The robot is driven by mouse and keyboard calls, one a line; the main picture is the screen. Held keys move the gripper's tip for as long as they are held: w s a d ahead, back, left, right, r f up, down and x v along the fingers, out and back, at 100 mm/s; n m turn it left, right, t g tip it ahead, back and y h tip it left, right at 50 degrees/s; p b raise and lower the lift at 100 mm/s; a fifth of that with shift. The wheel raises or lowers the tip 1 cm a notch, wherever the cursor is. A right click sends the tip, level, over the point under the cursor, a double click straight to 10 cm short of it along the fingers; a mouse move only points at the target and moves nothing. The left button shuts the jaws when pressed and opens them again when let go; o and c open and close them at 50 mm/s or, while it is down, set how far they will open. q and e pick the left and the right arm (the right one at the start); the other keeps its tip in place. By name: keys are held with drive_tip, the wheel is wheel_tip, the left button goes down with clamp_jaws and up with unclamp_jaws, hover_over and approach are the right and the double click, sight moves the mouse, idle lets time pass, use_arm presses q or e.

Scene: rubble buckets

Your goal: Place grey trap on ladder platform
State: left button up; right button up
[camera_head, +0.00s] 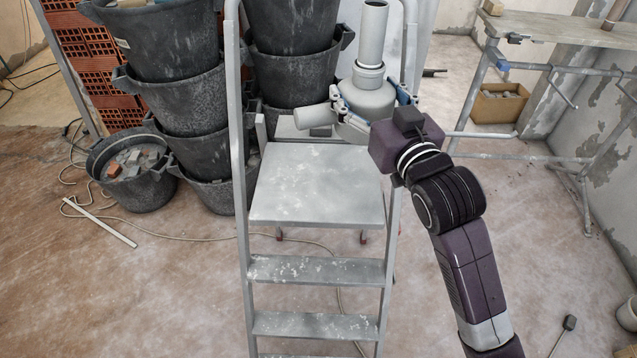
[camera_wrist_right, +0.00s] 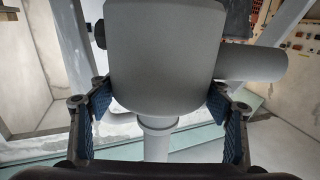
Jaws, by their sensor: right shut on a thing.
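The grey trap (camera_head: 362,100) is a bottle-shaped plastic fitting with an upright pipe on top and a short side outlet pointing left. My right gripper (camera_head: 368,116) is shut on its body and holds it above the back right of the ladder platform (camera_head: 318,186). In the right wrist view the trap (camera_wrist_right: 165,60) fills the middle, with the blue pads of the gripper (camera_wrist_right: 160,108) on both sides of it. The platform is bare, with pale splashes. Whether the trap's underside touches anything is hidden. My left gripper is not in view.
The ladder's side rails (camera_head: 240,130) rise on both sides of the platform. Stacked black buckets (camera_head: 180,92) stand behind on the left, and a rubble bucket (camera_head: 132,172) is beside them. A trestle table (camera_head: 560,30) and a cardboard box (camera_head: 498,104) are at the right.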

sight(357, 77)
drive_tip(key=shift+w+a+r+y+b, duration=0.3)
drive_tip(key=shift+w+a+r+b, duration=0.15)
drive_tip(key=shift+w+a+r, duration=0.5)
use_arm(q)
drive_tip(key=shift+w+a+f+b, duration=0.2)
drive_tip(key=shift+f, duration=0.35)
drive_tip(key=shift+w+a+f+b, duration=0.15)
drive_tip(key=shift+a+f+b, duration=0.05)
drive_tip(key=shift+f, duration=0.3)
use_arm(e)
drive_tip(key=shift+f, duration=9.7)
drive_tip(key=shift+s, duration=0.1)
drive_tip(key=shift+f, duration=0.15)
drive_tip(key=o, duration=1.2)
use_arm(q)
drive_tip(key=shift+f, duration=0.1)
